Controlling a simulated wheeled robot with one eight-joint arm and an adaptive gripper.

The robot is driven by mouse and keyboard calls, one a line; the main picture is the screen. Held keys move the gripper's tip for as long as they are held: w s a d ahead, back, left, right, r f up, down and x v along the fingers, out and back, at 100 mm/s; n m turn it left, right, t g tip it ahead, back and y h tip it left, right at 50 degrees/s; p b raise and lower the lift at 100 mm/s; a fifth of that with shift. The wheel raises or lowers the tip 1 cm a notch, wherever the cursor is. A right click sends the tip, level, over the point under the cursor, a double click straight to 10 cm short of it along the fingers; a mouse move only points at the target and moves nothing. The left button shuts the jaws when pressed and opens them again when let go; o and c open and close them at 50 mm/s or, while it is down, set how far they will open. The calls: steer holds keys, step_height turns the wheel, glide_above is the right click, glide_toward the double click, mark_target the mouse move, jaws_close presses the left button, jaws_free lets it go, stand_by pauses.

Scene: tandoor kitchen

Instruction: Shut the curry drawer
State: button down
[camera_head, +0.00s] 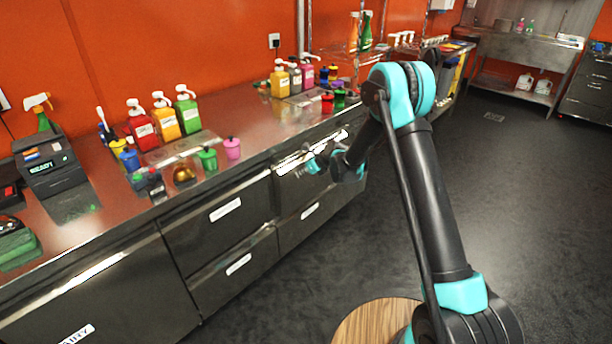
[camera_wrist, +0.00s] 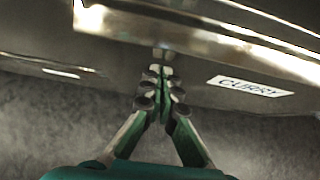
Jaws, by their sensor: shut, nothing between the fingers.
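The curry drawer (camera_wrist: 200,85) shows in the wrist view as a dark metal front with a bright lip along its top and a white label (camera_wrist: 250,86) reading CURRY. My gripper (camera_wrist: 160,72) is shut and empty, its fingertips together at the drawer front, left of the label. I cannot tell whether they touch it. In the head view my gripper (camera_head: 318,164) is low in front of the right-hand drawers under the counter. My arm hides part of these drawers, and their labels are hard to read there. How far the curry drawer stands out is unclear.
The steel counter (camera_head: 262,128) holds sauce bottles (camera_head: 164,118), small coloured pots and a card terminal (camera_head: 48,160). Other drawers (camera_head: 225,215) run along its front at left. The dark floor (camera_head: 530,220) to the right is clear. A round wooden top (camera_head: 370,322) stands near my base.

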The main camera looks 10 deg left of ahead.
mark_target(295, 165)
stand_by(0.3)
steer(key=a, duration=0.1)
steer(key=w+a, duration=0.2)
steer(key=a, duration=0.1)
steer(key=shift+w, duration=0.1)
steer(key=shift+w+a+r, duration=0.1)
steer(key=shift+w+a, duration=0.15)
